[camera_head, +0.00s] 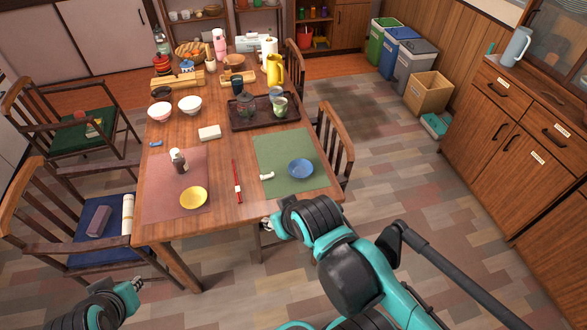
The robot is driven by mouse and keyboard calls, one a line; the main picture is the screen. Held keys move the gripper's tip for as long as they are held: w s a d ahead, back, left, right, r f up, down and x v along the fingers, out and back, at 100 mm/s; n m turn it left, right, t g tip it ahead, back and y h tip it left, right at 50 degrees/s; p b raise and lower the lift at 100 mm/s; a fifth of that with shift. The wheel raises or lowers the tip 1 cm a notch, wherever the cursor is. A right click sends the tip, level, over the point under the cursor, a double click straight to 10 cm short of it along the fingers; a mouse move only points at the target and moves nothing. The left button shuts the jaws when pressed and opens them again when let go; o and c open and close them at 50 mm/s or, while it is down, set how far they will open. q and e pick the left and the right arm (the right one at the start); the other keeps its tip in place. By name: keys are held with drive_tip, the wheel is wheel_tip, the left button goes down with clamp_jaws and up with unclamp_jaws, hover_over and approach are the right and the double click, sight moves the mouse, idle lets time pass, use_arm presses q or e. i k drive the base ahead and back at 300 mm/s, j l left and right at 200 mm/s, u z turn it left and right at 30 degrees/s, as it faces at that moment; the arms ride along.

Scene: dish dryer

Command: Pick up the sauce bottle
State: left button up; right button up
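A small dark bottle with a pale cap, likely the sauce bottle (179,161), stands upright on the pink placemat (158,194) at the near left of the table. My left gripper (137,285) is low at the bottom left, in front of the table and well apart from the bottle. Its fingers are too small to tell open from shut. My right gripper (268,222) is by the table's near right edge, apart from the bottle. My own arm partly hides its fingers.
A yellow bowl (193,197) sits in front of the bottle. A red stick-like item (237,181) lies to its right, and a white block (209,132) behind. A blue bowl (300,168) is on the green mat (272,149). Chairs flank the table.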

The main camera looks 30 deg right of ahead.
sight(178, 160)
drive_tip(key=j+z, duration=0.1)
drive_tip(key=z, duration=0.3)
drive_tip(key=j+z, duration=0.1)
drive_tip(key=z, duration=0.65)
drive_tip(key=k+j+z, duration=0.1)
drive_tip(key=z, duration=0.25)
drive_tip(key=k+j, duration=0.15)
drive_tip(key=j, duration=0.25)
drive_tip(key=k+j, duration=0.2)
drive_tip(key=j, duration=0.15)
drive_tip(key=i+j, duration=0.1)
drive_tip(key=i+z, duration=0.05)
drive_tip(key=i, duration=0.05)
